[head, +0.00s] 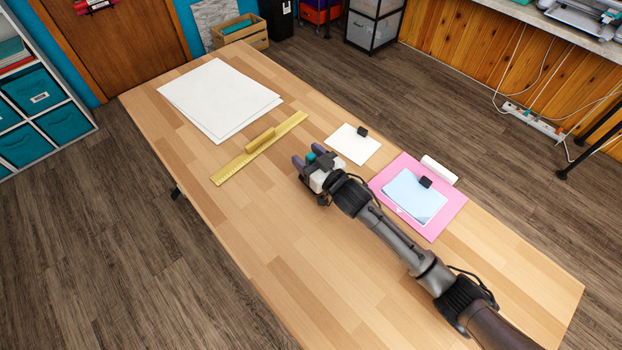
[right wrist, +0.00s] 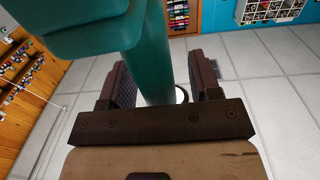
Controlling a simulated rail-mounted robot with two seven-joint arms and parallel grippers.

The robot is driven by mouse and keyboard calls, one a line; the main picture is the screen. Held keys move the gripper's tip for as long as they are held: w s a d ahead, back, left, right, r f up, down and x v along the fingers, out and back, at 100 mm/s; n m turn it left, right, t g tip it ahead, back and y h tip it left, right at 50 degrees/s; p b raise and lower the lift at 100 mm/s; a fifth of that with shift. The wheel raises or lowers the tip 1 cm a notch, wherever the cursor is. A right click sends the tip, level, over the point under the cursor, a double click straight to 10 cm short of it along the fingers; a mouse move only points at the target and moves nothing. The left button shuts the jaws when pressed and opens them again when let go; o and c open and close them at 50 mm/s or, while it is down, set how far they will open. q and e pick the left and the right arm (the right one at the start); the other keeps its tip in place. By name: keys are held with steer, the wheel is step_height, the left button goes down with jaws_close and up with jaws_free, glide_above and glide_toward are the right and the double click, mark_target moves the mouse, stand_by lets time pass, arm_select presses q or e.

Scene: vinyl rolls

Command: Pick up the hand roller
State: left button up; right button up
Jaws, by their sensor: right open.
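A teal object that appears to be the hand roller (head: 311,157) is mostly hidden by my right gripper (head: 308,156) near the middle of the table in the head view. In the right wrist view, a teal shaft (right wrist: 155,65) passes between the two dark fingers of my right gripper (right wrist: 163,84), with a wider teal part at the top left. The fingers are open on either side of it, with a gap showing at least on the right. I cannot tell whether the left finger touches it. My left gripper is not in view.
A yellow ruler (head: 231,166) and a yellow handle-like piece (head: 260,141) lie to the left. White sheets (head: 215,95) lie beyond. A white card (head: 348,148), pink mat (head: 440,218), light blue sheet (head: 408,203) and white roll (head: 438,170) lie to the right. The near-left table (head: 270,215) is clear.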

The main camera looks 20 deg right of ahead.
steer(key=shift+w+a, duration=0.15)
steer(key=shift+w, duration=0.15)
jaws_close()
stand_by(0.4)
